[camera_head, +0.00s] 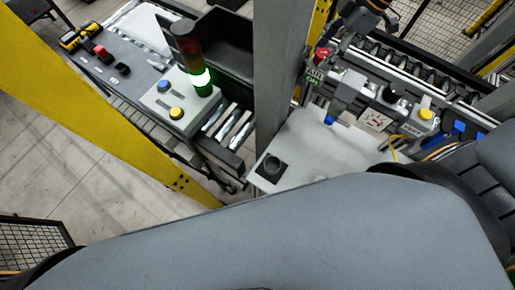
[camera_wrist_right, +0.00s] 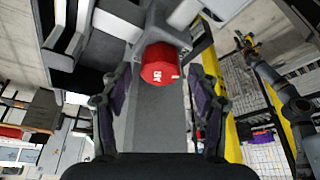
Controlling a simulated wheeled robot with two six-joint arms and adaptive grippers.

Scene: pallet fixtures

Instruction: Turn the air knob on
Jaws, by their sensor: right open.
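My right gripper (camera_head: 344,24) is at the top of the head view, close to the knob. In the wrist view its two dark fingers stand apart on either side of the knob, with gaps, and hold nothing. My left gripper is not in view.
A grey upright post (camera_head: 277,75) stands just left of the knob. A white panel (camera_head: 300,150) lies below it, and a roller conveyor (camera_head: 440,75) runs behind. A control box (camera_head: 180,105) with a lit green signal tower (camera_head: 200,80) stands to the left.

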